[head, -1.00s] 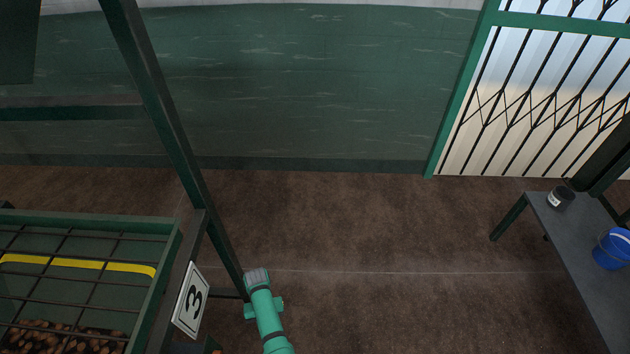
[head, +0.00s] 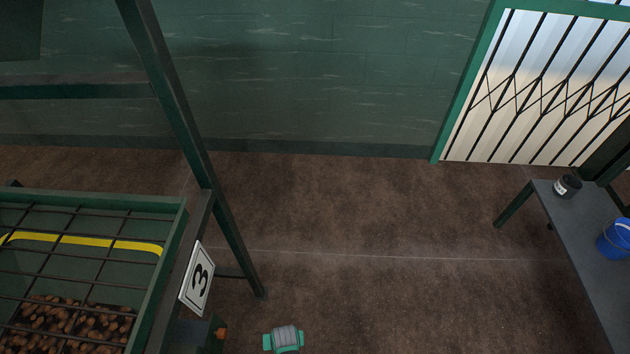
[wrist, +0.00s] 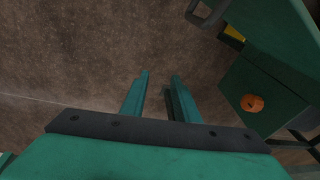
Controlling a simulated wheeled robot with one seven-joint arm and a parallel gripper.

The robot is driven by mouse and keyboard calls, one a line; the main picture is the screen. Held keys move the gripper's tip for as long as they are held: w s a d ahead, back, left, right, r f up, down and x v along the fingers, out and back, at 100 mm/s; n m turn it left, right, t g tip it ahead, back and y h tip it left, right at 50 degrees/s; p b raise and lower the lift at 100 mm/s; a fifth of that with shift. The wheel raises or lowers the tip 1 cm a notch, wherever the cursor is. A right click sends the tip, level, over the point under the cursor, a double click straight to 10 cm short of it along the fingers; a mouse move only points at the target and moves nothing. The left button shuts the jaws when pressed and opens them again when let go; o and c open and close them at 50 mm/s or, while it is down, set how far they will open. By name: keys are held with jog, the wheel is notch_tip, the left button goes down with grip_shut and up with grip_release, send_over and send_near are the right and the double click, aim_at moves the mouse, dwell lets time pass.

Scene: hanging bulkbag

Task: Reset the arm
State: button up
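My gripper (wrist: 160,77) shows in the wrist view with two green fingers apart. The brown floor is visible between them, and nothing is held. In the head view only a short teal and grey part of my arm shows at the bottom edge; the fingers cannot be made out there.
A green box with an orange knob (wrist: 252,103) is right of my fingers. In the head view, a grated green bin (head: 174,268), a sign marked 3 (head: 197,279) and a dark post (head: 180,115) stand left. A grey table (head: 585,240) with a blue bucket (head: 614,239) stands right. Middle floor is clear.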

jog(key=s+d+r+m+t, duration=0.1)
jog(key=s+d+r+t, duration=0.35)
jog(key=r, duration=0.45)
jog(key=s+d+r+t, duration=0.3)
jog(key=s+r, duration=0.2)
jog(key=r, duration=0.4)
jog(key=s+d+r+t, duration=0.2)
jog(key=r+t, duration=0.1)
jog(key=r, duration=1.1)
jog(key=s+d+r+t+h, duration=0.1)
jog(key=s+d+r+t, duration=0.1)
jog(key=r, duration=1.2)
jog(key=shift+s+r+t, duration=0.3)
jog(key=shift+t, duration=0.25)
